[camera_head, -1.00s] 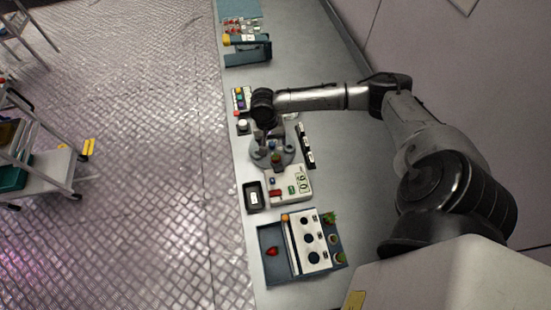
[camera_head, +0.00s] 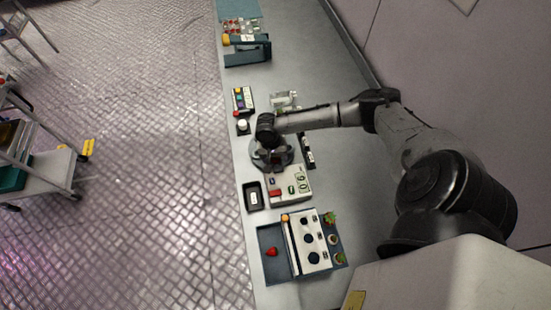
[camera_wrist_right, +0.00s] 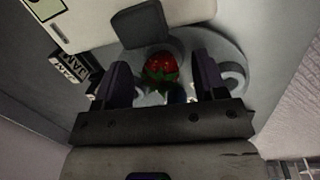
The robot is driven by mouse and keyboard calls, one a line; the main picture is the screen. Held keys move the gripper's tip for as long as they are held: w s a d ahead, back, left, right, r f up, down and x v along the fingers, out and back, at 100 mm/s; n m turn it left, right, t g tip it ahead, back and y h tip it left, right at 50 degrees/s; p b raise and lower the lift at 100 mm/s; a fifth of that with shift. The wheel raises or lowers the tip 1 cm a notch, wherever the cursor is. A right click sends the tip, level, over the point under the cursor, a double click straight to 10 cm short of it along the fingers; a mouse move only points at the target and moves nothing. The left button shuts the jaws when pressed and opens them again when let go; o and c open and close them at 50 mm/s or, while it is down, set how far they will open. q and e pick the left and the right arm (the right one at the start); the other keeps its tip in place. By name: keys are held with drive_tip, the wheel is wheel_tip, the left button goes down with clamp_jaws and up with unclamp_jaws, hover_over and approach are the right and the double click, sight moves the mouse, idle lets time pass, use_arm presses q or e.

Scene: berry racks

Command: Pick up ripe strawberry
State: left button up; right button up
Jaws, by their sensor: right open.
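A red strawberry (camera_wrist_right: 160,67) with green leaves shows in the right wrist view, above a round grey plate (camera_wrist_right: 222,48). The leaves face my gripper. My right gripper (camera_wrist_right: 163,76) is open, with one dark finger on each side of the berry; I cannot tell whether either touches it. In the head view my right gripper (camera_head: 274,150) is over the round plate (camera_head: 257,160), and the berry there is hidden or too small to tell. Another red strawberry (camera_head: 271,252) lies in a dark blue tray (camera_head: 268,236) near the front. My left gripper is not in view.
A pale box with buttons and a display (camera_head: 290,187) stands just in front of the plate. A small black tray (camera_head: 253,196) is left of it. A white panel with dark round holes (camera_head: 309,242) and small plants stand at the blue tray. A dark label block (camera_head: 308,152) stands right of the plate.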

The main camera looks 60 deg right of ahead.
drive_tip(key=shift+f, duration=0.1)
drive_tip(key=shift+c, duration=0.2)
drive_tip(key=c, duration=0.6)
